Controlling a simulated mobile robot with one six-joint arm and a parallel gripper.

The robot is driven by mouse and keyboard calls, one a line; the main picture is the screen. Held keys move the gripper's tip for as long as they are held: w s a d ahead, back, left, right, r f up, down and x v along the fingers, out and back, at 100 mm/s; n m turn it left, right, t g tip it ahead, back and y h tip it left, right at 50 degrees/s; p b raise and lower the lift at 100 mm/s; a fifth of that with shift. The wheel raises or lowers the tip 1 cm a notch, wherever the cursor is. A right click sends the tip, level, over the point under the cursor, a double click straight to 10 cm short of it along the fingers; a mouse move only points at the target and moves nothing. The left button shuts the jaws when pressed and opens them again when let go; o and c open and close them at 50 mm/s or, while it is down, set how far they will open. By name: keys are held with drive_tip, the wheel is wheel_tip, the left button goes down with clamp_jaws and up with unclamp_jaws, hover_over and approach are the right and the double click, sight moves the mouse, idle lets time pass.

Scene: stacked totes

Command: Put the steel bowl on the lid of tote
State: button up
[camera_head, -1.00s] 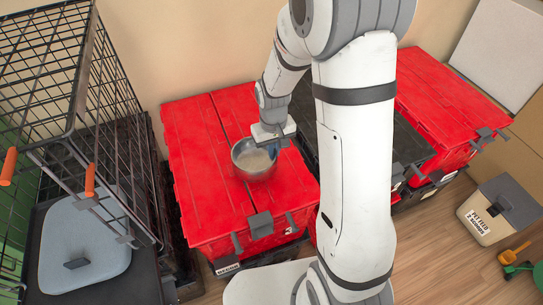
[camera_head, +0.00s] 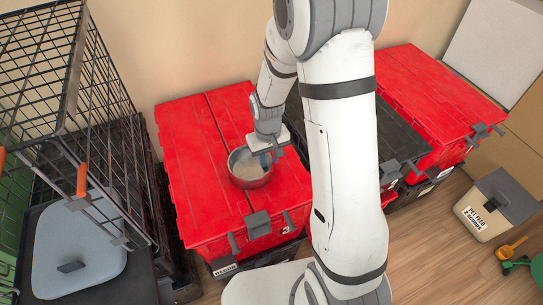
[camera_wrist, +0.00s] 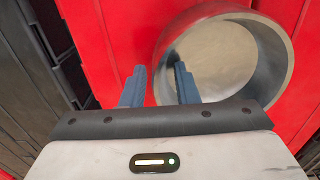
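The steel bowl (camera_head: 237,175) sits upright on the red lid (camera_head: 190,150) of the left tote, near the lid's right front part. My gripper (camera_head: 265,158) is at the bowl's right back rim. In the wrist view, the fingers of my gripper (camera_wrist: 160,85) stand apart, one outside the bowl (camera_wrist: 278,60) and one inside it. The bowl's wall lies between them, with gaps showing on both sides. The bowl's underside is hidden in both views.
A black tote lid (camera_head: 372,135) and another red tote (camera_head: 435,90) stand to the right. A wire cage (camera_head: 70,85) is at the left, with a light blue lidded thing (camera_head: 80,245) by it. A pet feed bin (camera_head: 490,208) stands on the wooden floor (camera_head: 440,250).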

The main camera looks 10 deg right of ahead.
wheel_tip(320, 180, up, 12)
drive_tip(key=p, duration=0.3)
drive_tip(key=s+d+r+m+t, duration=0.1)
drive_tip(key=s+d+r, duration=0.1)
drive_tip(key=s+r, duration=0.3)
drive_tip(key=s+d+r+m, duration=0.1)
drive_tip(key=s+r, duration=0.4)
drive_tip(key=s, duration=0.6)
drive_tip(key=shift+s+d+t, duration=0.3)
drive_tip(key=shift+d+t, duration=0.1)
drive_tip(key=shift+d, duration=0.35)
